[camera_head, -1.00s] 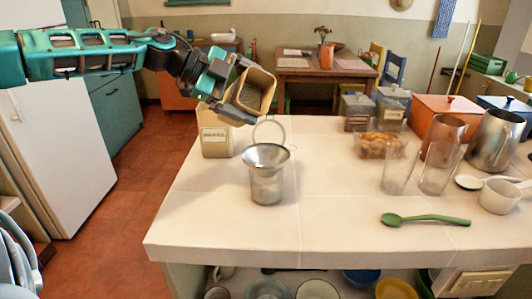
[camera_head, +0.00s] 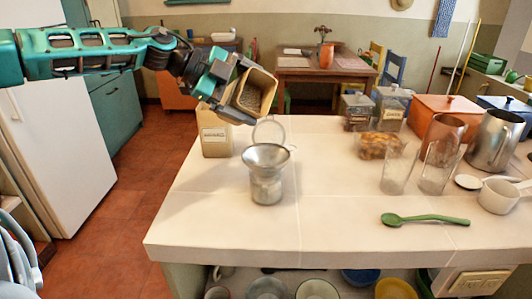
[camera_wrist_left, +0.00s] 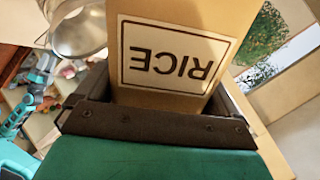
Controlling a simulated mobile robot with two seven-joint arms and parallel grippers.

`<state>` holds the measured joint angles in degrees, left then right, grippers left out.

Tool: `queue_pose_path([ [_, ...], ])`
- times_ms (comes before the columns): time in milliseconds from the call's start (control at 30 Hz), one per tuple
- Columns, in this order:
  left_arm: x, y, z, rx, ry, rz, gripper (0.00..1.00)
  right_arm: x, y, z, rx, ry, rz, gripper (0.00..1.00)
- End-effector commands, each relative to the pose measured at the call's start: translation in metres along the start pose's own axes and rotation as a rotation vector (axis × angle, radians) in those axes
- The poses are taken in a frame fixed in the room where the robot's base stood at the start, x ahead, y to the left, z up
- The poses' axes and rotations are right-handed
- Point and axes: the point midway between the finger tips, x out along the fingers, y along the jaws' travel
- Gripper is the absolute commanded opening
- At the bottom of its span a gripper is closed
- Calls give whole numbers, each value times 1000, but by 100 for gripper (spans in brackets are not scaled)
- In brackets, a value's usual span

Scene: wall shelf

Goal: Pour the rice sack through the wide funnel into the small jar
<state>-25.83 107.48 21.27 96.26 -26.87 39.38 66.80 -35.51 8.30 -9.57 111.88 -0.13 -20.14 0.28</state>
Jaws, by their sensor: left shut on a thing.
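The rice sack (camera_head: 256,91) is a tan, open-topped paper bag. My left gripper (camera_head: 236,100) is shut on it and holds it tilted above the counter, its open mouth facing right and toward me. Its upside-down RICE label (camera_wrist_left: 172,57) fills the middle of the left wrist view. The metal wide funnel (camera_head: 267,156) sits in the mouth of the small clear jar (camera_head: 266,188), below and slightly right of the sack. The funnel also shows in the left wrist view (camera_wrist_left: 80,32). No falling rice can be made out. My right gripper is not in view.
A second labelled tan bag (camera_head: 215,136) stands behind and left of the jar. A round clear lid or disc (camera_head: 268,131) stands behind the funnel. The counter front is clear.

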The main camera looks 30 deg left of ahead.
Motion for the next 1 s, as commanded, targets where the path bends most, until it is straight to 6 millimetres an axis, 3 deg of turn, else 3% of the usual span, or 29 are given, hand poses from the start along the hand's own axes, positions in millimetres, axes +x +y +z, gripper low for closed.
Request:
queue_pose_path([
  [1000, 0, -1, -2, 51, -36, -4, 46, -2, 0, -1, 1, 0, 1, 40],
])
